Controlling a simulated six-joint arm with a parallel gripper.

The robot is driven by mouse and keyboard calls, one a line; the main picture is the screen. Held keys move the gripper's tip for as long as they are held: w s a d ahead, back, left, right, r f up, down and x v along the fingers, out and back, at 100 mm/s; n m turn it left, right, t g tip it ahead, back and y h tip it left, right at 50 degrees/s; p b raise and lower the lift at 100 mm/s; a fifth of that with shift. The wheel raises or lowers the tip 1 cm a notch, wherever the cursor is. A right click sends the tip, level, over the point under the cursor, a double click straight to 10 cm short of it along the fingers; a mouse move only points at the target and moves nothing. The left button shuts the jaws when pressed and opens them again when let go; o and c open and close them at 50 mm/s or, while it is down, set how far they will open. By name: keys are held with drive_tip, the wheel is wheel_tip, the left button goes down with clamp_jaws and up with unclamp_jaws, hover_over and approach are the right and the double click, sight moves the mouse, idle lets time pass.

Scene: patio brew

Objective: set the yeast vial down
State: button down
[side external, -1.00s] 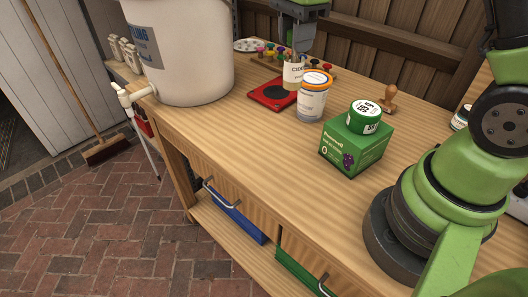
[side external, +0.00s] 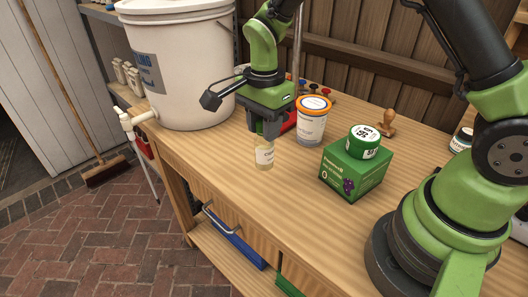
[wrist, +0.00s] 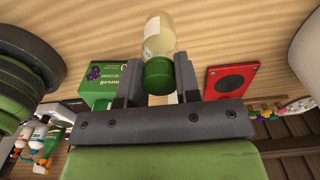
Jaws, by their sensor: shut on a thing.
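The yeast vial (side external: 265,155) is a small clear vial of pale liquid with a white label. Its green cap shows in the wrist view, where the vial (wrist: 158,38) points away from me. My gripper (side external: 268,131) is shut on the capped end and holds the vial roughly upright, low over the wooden bench (side external: 221,158) near its front edge. In the wrist view the two fingers of my gripper (wrist: 158,80) stand on either side of the cap. I cannot tell whether the vial's base touches the wood.
A white bucket (side external: 185,65) with a tap stands to the left. A red scale (wrist: 231,80) lies behind my gripper. Bare wood surrounds the vial.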

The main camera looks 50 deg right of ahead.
sight(264, 146)
drive_tip(key=shift+f, duration=2.4)
drive_tip(key=shift+f, duration=0.15)
drive_tip(key=c, duration=0.8)
unclamp_jaws()
